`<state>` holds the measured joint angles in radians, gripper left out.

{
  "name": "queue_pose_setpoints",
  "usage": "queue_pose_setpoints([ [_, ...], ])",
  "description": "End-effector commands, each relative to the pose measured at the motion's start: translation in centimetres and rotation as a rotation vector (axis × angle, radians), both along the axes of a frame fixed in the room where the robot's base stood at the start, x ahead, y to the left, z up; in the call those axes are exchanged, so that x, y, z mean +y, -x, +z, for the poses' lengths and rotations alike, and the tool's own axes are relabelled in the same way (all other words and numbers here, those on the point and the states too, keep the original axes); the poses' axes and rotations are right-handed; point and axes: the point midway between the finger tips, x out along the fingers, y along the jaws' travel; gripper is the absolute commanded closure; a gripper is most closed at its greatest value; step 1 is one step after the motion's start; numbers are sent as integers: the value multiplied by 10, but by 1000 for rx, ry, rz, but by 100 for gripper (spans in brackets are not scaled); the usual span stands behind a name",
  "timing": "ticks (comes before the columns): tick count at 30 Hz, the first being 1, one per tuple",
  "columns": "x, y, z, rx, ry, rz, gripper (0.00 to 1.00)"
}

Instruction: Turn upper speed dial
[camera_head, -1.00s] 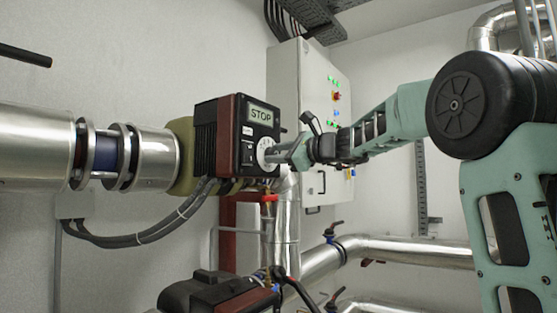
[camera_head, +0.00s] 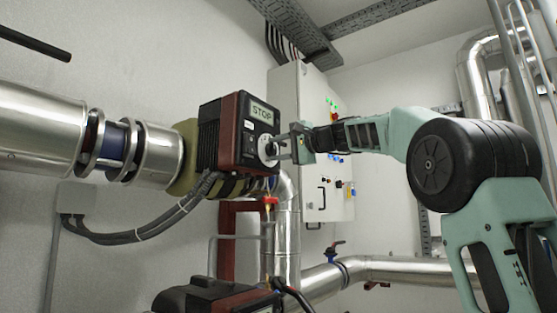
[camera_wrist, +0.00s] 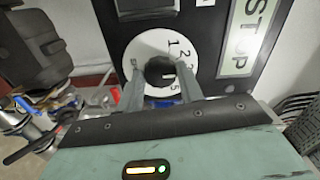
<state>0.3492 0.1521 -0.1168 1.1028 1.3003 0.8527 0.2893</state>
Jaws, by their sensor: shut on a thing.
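The upper speed dial (camera_head: 267,149) is a white disc with a dark central knob, on the face of the dark red and black pump control box (camera_head: 228,135). In the wrist view the dial (camera_wrist: 141,48) shows printed numbers and the round dark knob (camera_wrist: 160,71) with a white mark. My gripper (camera_head: 277,149) is at the dial. In the wrist view its two fingers (camera_wrist: 160,84) stand on either side of the knob, shut on it. Parts of the dial's lower edge are hidden behind the fingers. A display reading STOP (camera_head: 262,112) sits above the dial.
A silver pipe (camera_head: 40,125) runs into the box from the left, with grey cables (camera_head: 150,228) below. A second pump (camera_head: 215,300) is underneath. A white electrical cabinet (camera_head: 285,95) with lit buttons stands behind my gripper.

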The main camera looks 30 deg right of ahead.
Motion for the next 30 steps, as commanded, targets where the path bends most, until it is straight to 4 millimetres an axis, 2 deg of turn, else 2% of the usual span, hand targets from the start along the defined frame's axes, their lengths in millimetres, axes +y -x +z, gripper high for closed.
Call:
queue_pose_setpoints([
  [1,-1,-1,-6,-12,42,1,86],
  [15,0,-1,-5,-137,388,3,86],
  [30,0,-1,-3,-180,512,3,86],
])
